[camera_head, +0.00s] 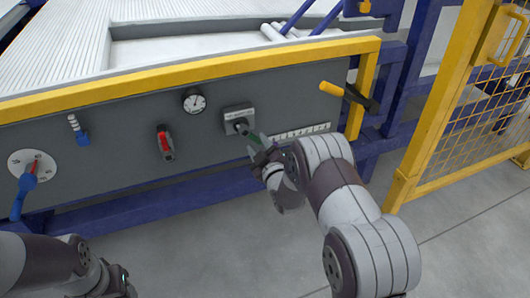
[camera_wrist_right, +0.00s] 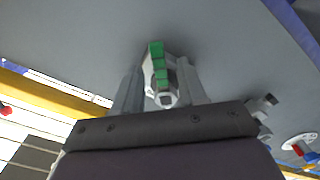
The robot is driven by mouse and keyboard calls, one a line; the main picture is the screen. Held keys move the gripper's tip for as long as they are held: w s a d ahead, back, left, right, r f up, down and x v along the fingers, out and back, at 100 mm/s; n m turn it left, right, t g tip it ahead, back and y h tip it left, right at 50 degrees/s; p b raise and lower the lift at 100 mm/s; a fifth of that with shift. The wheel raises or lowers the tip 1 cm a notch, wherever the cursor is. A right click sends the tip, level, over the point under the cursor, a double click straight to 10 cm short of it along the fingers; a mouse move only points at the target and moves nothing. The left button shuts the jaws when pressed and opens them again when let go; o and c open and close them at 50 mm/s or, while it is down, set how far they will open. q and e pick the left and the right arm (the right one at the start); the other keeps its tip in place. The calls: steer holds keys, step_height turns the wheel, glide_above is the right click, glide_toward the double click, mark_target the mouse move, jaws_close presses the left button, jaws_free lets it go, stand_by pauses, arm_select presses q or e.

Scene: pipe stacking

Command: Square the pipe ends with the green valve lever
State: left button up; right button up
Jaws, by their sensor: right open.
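The green valve lever (camera_wrist_right: 157,62) stands out from the grey panel in the right wrist view, between the two fingers of my right gripper (camera_wrist_right: 160,92). The fingers are apart on either side of it, and I cannot tell whether either touches it. In the head view the right gripper (camera_head: 263,156) is at the panel, just below a grey switch box, and hides most of the green lever (camera_head: 253,139). My left gripper (camera_head: 120,284) is partly in view at the bottom left, away from the panel; its jaws are unclear. White pipes (camera_head: 60,45) lie side by side behind the panel.
The panel also carries a switch box (camera_head: 238,119), a gauge (camera_head: 194,101), a red lever (camera_head: 165,143), a blue lever (camera_head: 23,190) and a small blue-tipped handle (camera_head: 83,138). A yellow handle (camera_head: 332,88) juts out at right. A yellow mesh fence (camera_head: 480,105) stands farther right.

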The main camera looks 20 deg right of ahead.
steer(key=s+p, duration=0.2)
steer(key=s, duration=0.7)
steer(key=shift+s+d+p, duration=0.15)
steer(key=shift+p, duration=0.15)
stand_by(0.8)
